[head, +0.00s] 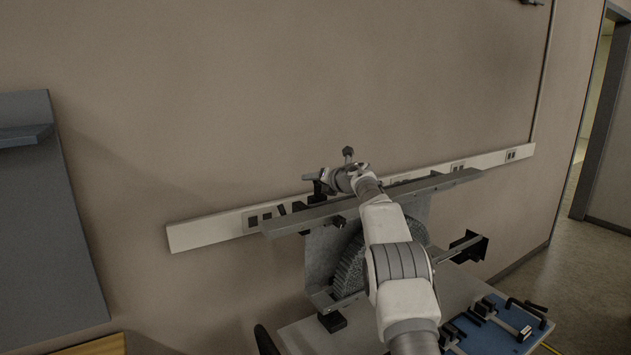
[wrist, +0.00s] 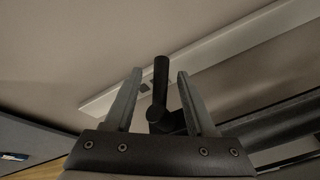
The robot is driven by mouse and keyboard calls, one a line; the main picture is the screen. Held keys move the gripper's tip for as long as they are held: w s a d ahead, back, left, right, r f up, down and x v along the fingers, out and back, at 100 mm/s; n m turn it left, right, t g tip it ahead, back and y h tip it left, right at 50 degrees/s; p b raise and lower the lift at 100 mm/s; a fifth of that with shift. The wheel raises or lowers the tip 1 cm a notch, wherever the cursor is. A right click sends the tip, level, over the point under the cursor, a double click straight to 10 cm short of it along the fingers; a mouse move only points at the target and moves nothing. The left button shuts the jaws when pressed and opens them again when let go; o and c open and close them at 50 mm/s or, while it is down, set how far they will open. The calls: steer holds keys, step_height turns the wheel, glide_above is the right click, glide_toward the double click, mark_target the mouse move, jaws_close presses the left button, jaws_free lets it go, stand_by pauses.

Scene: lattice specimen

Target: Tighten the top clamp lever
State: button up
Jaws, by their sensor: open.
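The top clamp lever (wrist: 160,82) is a black handle with a round pivot end. In the wrist view it stands nearly upright between the two fingers of my gripper (wrist: 160,75). My gripper is open, with a gap visible on each side of the lever; the gap on the right looks smaller. In the head view my gripper (head: 318,178) is at the top beam's left half, and a dark clamp body (head: 318,194) shows just below it. The lever is hard to make out there. The grey lattice specimen (head: 350,265) stands below the beam, partly hidden by my arm.
A long metal beam (head: 448,181) runs across the specimen's top, close to the wall rail with sockets (head: 205,232). A black side clamp (head: 470,245) sticks out right. A blue mat (head: 510,345) with several clamps lies on the table (head: 460,285). A grey panel (head: 50,240) stands left.

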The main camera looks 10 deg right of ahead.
jaws_close()
steer(key=shift+f+b, duration=0.1)
steer(key=shift+b, duration=0.2)
steer(key=shift+m+h+b, duration=0.4)
steer(key=shift+h, duration=0.1)
steer(key=shift+m+t+h, duration=0.3)
steer(key=shift+m+h, duration=0.1)
steer(key=shift+s+d+r+m+h, duration=0.1)
steer(key=shift+d+r+m+h, duration=0.1)
steer(key=shift+m+h, duration=0.25)
steer(key=shift+d+r+m+h+p, duration=0.1)
steer(key=shift+m+h+p, duration=0.15)
steer(key=shift+h+p, duration=0.35)
steer(key=shift+d+f+m+t+h, duration=0.2)
steer(key=shift+m+t+h, duration=0.05)
steer(key=shift+m+t, duration=0.05)
steer(key=shift+r+p, duration=0.1)
steer(key=shift+p, duration=0.25)
